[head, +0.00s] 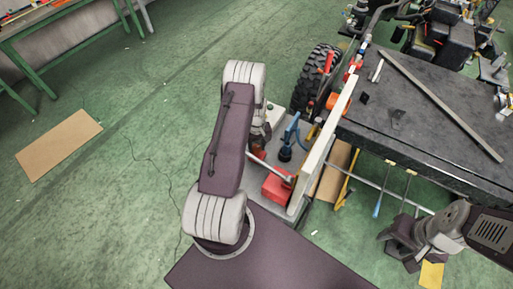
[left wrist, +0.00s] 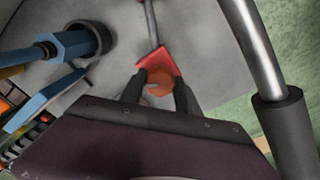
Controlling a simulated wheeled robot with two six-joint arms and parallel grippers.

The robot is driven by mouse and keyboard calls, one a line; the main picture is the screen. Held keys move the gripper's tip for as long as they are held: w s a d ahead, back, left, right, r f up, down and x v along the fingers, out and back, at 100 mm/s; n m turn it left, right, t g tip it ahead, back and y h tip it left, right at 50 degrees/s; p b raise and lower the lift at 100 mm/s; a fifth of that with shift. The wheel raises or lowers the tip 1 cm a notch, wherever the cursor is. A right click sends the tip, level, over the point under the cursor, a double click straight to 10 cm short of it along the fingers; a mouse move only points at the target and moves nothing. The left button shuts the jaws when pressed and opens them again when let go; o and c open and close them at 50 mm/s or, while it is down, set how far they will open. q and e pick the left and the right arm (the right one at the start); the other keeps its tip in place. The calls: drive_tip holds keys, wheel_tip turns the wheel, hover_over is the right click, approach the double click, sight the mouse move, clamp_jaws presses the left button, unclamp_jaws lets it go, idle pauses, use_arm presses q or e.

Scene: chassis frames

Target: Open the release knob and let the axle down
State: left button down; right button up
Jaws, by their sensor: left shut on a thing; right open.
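In the left wrist view, my left gripper (left wrist: 160,88) is shut on a small orange knob (left wrist: 159,82), with one dark finger on each side. The knob sits in front of a red part (left wrist: 155,62) with a thin grey rod behind it. In the head view my left arm covers these jaws and the knob. The axle cannot be made out clearly; a black tyre (head: 318,75) stands beside the workbench at the top. My right gripper (head: 398,250) is open and empty at the lower right, below the bench's front edge.
A dark bench top (head: 430,110) with a long metal bar fills the right. A pale upright board (head: 322,145) runs along its left side. A thick metal tube (left wrist: 258,45) stands close right of the jaws.

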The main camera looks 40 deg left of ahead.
sight(256, 147)
use_arm(q)
drive_tip(key=shift+w, duration=0.1)
idle(0.4)
drive_tip(key=c, duration=0.9)
unclamp_jaws()
drive_tip(key=shift+a, duration=0.1)
wheel_tip(256, 147, up, 8)
drive_tip(key=shift+b, duration=1.05)
drive_tip(key=shift+r, duration=0.55)
